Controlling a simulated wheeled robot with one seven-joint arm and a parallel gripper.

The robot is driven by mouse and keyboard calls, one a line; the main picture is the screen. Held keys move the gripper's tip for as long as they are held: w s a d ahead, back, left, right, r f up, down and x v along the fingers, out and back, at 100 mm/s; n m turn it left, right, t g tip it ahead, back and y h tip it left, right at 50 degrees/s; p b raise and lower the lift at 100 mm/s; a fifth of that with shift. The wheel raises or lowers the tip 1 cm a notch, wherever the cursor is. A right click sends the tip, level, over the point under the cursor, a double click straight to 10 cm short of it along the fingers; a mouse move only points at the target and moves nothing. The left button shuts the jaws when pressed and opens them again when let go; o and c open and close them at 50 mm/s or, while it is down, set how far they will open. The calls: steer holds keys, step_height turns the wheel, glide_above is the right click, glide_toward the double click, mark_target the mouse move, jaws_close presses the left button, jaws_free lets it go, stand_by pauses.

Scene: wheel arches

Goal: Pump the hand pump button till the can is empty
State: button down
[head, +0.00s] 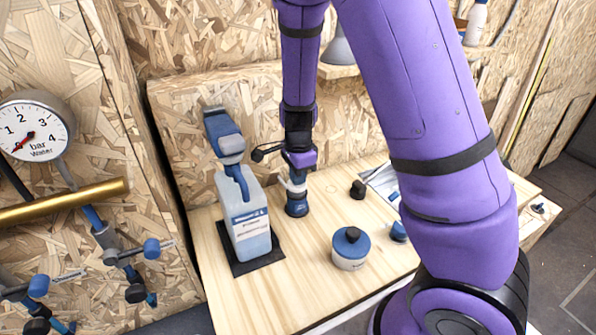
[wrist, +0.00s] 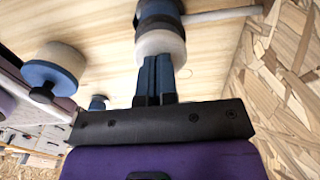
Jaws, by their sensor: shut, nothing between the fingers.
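A translucent can (head: 245,215) with a white label and pale blue contents stands upright on a dark mat, with a blue and grey head (head: 223,135) on top. Right of it, a small blue and white upright device (head: 297,205), probably the hand pump, stands on the bench under my gripper (head: 297,176). In the wrist view my gripper (wrist: 157,58) is shut and empty, its fingertips at the pale round top (wrist: 160,44) of that device. I cannot tell whether they touch it. The button itself is not clearly visible.
A blue-lidded white tub (head: 351,249) stands at the front of the bench, with a small black knob (head: 357,189) behind it. A pressure gauge (head: 37,130), brass pipe (head: 65,204) and blue valves (head: 151,248) are at the left. A chipboard wall rises behind the bench.

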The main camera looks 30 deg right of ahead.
steer(key=shift+f, duration=0.6)
steer(key=shift+r, duration=2.1)
steer(key=shift+f, duration=0.3)
steer(key=shift+r, duration=0.3)
steer(key=shift+f, duration=0.1)
steer(key=shift+f, duration=0.2)
